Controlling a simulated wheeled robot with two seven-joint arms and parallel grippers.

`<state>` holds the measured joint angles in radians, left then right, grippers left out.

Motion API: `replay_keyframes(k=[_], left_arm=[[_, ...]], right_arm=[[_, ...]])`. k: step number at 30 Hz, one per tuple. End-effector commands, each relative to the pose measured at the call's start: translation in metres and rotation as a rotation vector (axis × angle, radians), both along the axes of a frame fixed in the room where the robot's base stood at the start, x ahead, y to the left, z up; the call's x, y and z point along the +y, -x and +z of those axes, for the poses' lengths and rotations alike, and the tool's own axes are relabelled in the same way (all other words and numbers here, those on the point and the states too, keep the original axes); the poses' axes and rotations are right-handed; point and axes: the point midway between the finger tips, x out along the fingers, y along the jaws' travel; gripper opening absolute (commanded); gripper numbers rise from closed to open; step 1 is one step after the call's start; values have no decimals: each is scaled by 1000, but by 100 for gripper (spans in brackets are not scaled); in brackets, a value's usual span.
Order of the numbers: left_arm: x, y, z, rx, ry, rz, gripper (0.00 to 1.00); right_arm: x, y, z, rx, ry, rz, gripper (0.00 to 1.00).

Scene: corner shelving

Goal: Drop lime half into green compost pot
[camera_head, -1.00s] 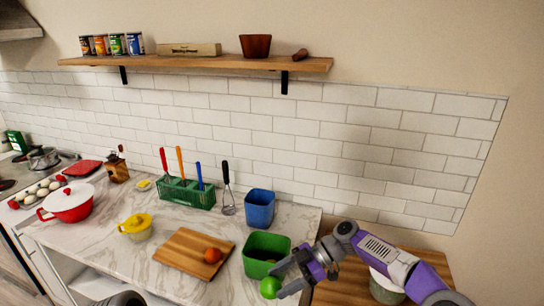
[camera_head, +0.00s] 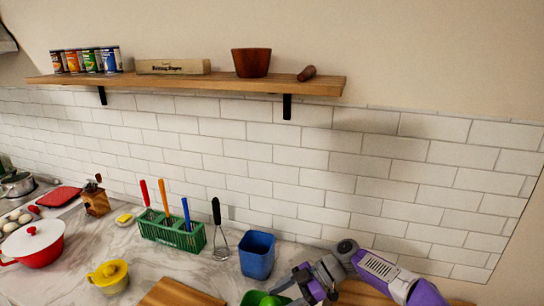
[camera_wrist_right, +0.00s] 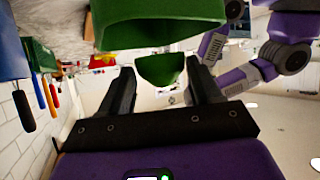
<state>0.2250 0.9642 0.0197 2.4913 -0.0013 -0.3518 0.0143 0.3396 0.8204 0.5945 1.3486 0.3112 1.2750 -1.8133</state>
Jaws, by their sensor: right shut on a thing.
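The lime half (camera_wrist_right: 160,68) is green and sits between the fingers of my right gripper (camera_wrist_right: 160,88), which is shut on it. In the head view the lime half (camera_head: 269,300) shows at the bottom edge, beside my right gripper (camera_head: 300,287). The green compost pot (camera_wrist_right: 158,24) fills the top middle of the right wrist view, just beyond the lime half. In the head view only the far rim of the pot (camera_head: 250,295) shows, mostly cut off by the bottom edge. My left gripper is not in view.
A blue pot (camera_head: 257,256) stands behind the green one. A whisk (camera_head: 219,240) and a green utensil rack (camera_head: 172,233) stand to its left. A cutting board (camera_head: 178,294) lies in front. A wooden shelf (camera_head: 200,84) hangs above.

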Motion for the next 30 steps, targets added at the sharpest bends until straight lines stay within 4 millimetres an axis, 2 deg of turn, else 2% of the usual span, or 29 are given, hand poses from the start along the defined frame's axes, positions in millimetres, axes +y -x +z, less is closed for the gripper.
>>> replay_keyframes(k=[1,7,17,18,23,30], left_arm=[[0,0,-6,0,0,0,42],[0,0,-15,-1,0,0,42],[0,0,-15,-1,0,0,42],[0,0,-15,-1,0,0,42],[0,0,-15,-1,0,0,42],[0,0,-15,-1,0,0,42]], right_arm=[[0,0,-10,2,1,0,34],[0,0,-30,0,0,-1,34],[0,0,-34,0,0,-1,34],[0,0,-34,0,0,-1,68],[0,0,-34,-1,1,-1,92],[-1,0,-34,-1,1,-1,93]])
